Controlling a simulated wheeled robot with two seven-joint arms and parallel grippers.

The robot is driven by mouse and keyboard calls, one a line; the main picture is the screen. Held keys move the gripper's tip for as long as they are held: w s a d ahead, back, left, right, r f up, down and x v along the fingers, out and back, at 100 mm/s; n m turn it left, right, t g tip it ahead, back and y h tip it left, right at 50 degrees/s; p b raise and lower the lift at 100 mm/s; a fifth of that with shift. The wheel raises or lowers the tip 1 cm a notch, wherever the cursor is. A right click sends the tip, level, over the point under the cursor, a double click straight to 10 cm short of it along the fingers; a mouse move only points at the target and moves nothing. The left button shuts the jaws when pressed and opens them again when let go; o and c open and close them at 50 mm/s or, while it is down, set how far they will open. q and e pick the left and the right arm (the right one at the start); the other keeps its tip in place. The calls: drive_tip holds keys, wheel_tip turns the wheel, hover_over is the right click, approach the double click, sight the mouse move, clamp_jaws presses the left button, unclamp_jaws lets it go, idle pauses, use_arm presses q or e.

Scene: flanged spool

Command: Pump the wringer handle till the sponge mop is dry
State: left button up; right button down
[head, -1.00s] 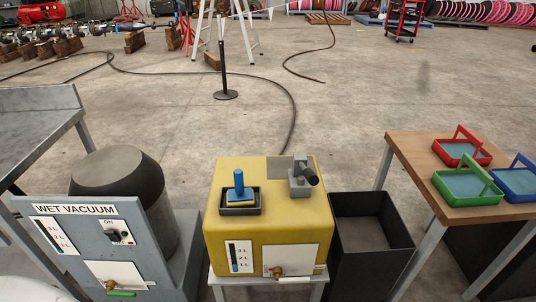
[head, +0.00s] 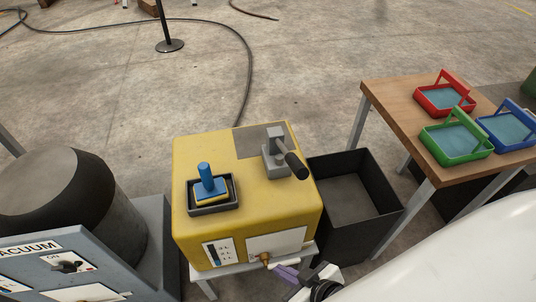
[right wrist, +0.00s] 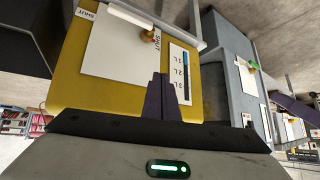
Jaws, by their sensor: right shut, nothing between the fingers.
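The yellow wringer box (head: 240,205) stands on a small table in the head view. On its top, a blue-handled sponge mop (head: 208,182) with a yellow sponge sits in a dark tray (head: 213,209). The wringer handle (head: 296,165) has a black grip slanting out of a grey block. My right gripper (head: 281,271) is shut and empty, low by the box's front near the brass tap (head: 264,258). Its purple fingers (right wrist: 168,89) show in the right wrist view before the gauge. A purple shape (right wrist: 293,108) there looks like my left gripper; its jaws are unclear.
A black open bin (head: 355,205) stands right of the box. A grey wet vacuum (head: 75,225) stands at left. A wooden table (head: 395,110) at right holds red, green and blue trays. Open floor lies behind the box.

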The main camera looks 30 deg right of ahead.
drive_tip(key=w+a+r+n+t+y+p, duration=0.15)
drive_tip(key=w+r+t, duration=0.25)
drive_tip(key=w+r, duration=0.5)
drive_tip(key=w+a+r+n+t+y+p, duration=0.1)
drive_tip(key=w+a+r+t+y, duration=0.35)
drive_tip(key=r, duration=0.75)
drive_tip(key=w+a+r+n+g+y+p, duration=0.1)
drive_tip(key=a+r+n+g+y, duration=0.2)
drive_tip(key=r, duration=0.4)
drive_tip(key=w+a+r+n+g+y, duration=0.1)
drive_tip(key=a+r+n+y, duration=0.3)
drive_tip(key=r, duration=0.3)
drive_tip(key=s+a+r+n+g+y+p, duration=0.2)
drive_tip(key=s+a+r+n+g+y, duration=0.15)
drive_tip(key=s+n+g, duration=0.45)
drive_tip(key=d+f+n+g+h+p, duration=0.25)
drive_tip(key=d+f+g+h, duration=0.4)
drive_tip(key=d+h, duration=0.4)
drive_tip(key=w+d+r+m+h, duration=0.1)
drive_tip(key=w+d+m+h, duration=0.1)
drive_tip(key=d, duration=0.6)
drive_tip(key=w+d+r+m+t+h, duration=0.1)
drive_tip(key=w+d+m+h, duration=0.1)
drive_tip(key=d+h, duration=0.3)
drive_tip(key=w+d, duration=0.1)
drive_tip(key=d, duration=0.2)
drive_tip(key=shift+w+d, duration=0.15)
drive_tip(key=shift+d, duration=0.15)
